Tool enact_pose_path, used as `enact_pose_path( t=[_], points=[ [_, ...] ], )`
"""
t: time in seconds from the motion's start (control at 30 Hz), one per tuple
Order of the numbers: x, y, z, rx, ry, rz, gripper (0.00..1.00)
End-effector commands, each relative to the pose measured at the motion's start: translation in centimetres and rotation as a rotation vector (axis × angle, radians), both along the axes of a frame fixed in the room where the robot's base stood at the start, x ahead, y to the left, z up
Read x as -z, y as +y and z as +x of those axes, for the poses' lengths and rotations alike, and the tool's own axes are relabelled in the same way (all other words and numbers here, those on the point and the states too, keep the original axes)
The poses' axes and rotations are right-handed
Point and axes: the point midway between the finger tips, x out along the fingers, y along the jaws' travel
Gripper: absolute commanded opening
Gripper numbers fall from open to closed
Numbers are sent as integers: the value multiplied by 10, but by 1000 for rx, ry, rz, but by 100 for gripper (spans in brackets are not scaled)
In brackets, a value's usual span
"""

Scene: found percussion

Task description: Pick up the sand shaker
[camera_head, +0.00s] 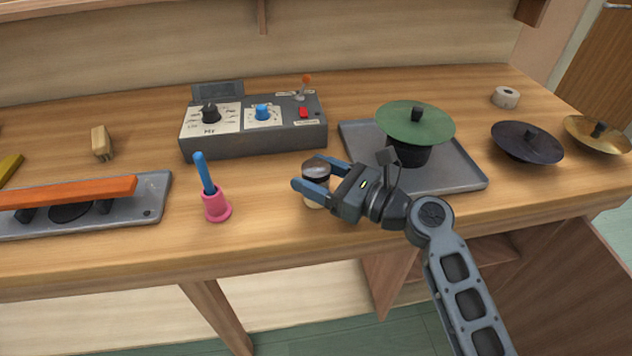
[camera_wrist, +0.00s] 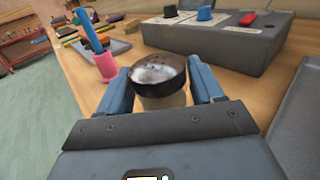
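The sand shaker (camera_head: 316,171) is a small pale jar with a dark-rimmed, greyish top. It stands upright on the wooden counter, left of centre near the front edge. In the wrist view the shaker (camera_wrist: 160,76) sits between the two fingers. My gripper (camera_head: 318,174) reaches in low from the right, with one blue-grey finger on the far side of the shaker and one on the near side. In the wrist view my gripper (camera_wrist: 160,82) looks open around it, with narrow gaps at the sides; contact is hard to judge. The shaker's lower part is partly hidden.
A grey control box (camera_head: 255,125) with knobs stands behind the shaker. A pink cup with a blue stick (camera_head: 215,204) stands to its left. A metal tray (camera_head: 465,178) with a green cymbal (camera_head: 414,124) lies right, near my arm. The counter between cup and shaker is clear.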

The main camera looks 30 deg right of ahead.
Motion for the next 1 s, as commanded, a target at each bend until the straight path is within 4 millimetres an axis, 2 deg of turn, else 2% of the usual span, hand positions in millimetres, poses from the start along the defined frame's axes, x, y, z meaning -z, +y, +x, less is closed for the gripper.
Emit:
enact_pose_path(
  t=[0.07,0.47,0.77,0.87,1.0],
  points=[
    [0,0,0,0,0,0,58],
    [0,0,0,0,0,0,20],
    [-3,0,0,0,-2,0,20],
    [-10,0,0,0,-4,0,20],
    [-28,0,0,1,-5,-1,20]
  ],
)
